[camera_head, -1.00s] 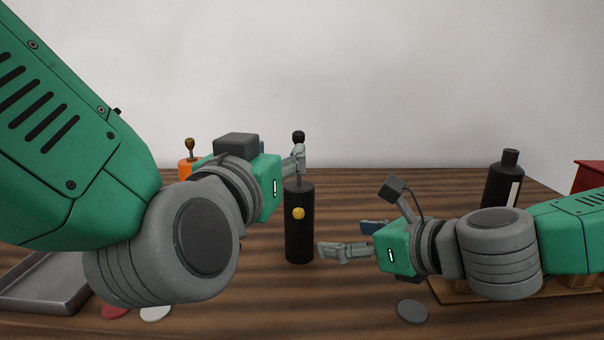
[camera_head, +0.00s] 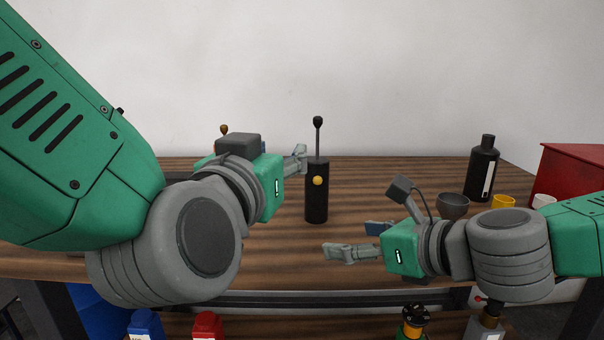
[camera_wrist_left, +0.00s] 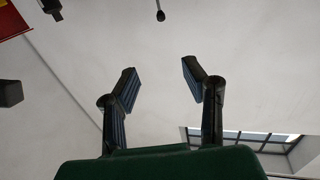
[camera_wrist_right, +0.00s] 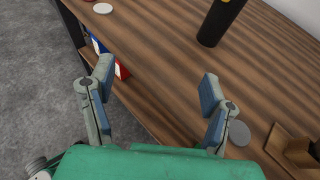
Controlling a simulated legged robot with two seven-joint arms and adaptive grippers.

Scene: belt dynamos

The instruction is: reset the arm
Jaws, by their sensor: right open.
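My left gripper (camera_head: 300,157) is open and empty, raised just left of a black cylinder's top in the head view. Its two spread fingers also show in the left wrist view (camera_wrist_left: 160,80). My right gripper (camera_head: 346,239) is open and empty, low near the table's front edge. The right wrist view shows its fingers apart (camera_wrist_right: 155,85) with bare wood between them. The black cylinder (camera_head: 316,205) stands upright on the table, with a yellow knob on its front and a rod with a black ball (camera_head: 318,122) on top.
A black bottle (camera_head: 481,172), a dark bowl (camera_head: 453,204), a yellow cup (camera_head: 503,201) and a red box (camera_head: 575,172) are at the right. Blue and red (camera_head: 207,325) objects stand on a lower shelf.

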